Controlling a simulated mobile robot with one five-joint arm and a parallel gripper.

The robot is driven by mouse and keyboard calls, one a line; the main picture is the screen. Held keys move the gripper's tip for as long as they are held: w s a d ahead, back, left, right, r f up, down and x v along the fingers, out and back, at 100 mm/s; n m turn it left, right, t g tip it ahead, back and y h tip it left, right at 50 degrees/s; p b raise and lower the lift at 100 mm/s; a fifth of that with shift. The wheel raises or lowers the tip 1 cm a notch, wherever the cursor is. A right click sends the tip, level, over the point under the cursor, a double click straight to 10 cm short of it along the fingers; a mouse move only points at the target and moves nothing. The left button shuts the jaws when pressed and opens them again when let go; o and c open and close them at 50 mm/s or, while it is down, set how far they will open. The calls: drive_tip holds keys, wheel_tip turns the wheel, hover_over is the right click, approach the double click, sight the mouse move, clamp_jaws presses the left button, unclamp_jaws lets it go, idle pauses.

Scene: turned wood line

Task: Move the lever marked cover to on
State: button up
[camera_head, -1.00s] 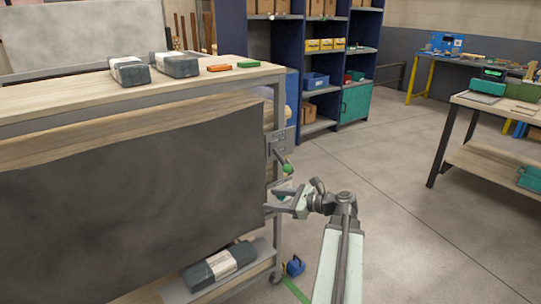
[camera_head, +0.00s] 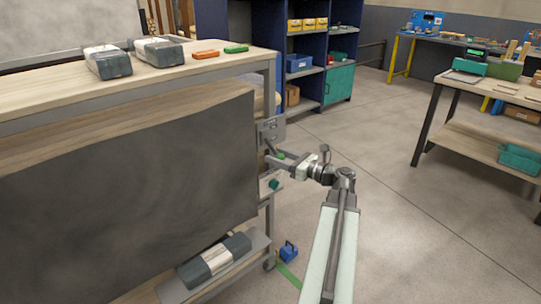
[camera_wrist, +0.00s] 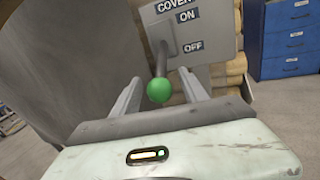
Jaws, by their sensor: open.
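The cover lever (camera_wrist: 161,62) has a dark shaft and a green ball knob (camera_wrist: 159,91). It is mounted on a grey panel (camera_wrist: 222,22) labelled COVER, with ON above OFF. The shaft projects from the panel toward the wrist camera; I cannot tell exactly which label it is set to. My gripper (camera_wrist: 160,76) is open, with one finger on each side of the lever and knob, and no clear grip. In the head view the panel (camera_head: 271,129) is at the rack's right end, and my gripper (camera_head: 274,159) partly hides the knob.
A dark sheet (camera_head: 130,190) hangs along the rack's front, left of my gripper. A teal knob (camera_head: 274,184) sits just below my gripper. A blue object (camera_head: 289,251) is on the floor by the rack's foot.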

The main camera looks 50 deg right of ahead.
drive_tip(key=shift+w+a, duration=0.15)
drive_tip(key=shift+w, duration=0.45)
drive_tip(key=shift+w+a, duration=0.15)
drive_tip(key=shift+w, duration=0.45)
clamp_jaws()
idle(0.5)
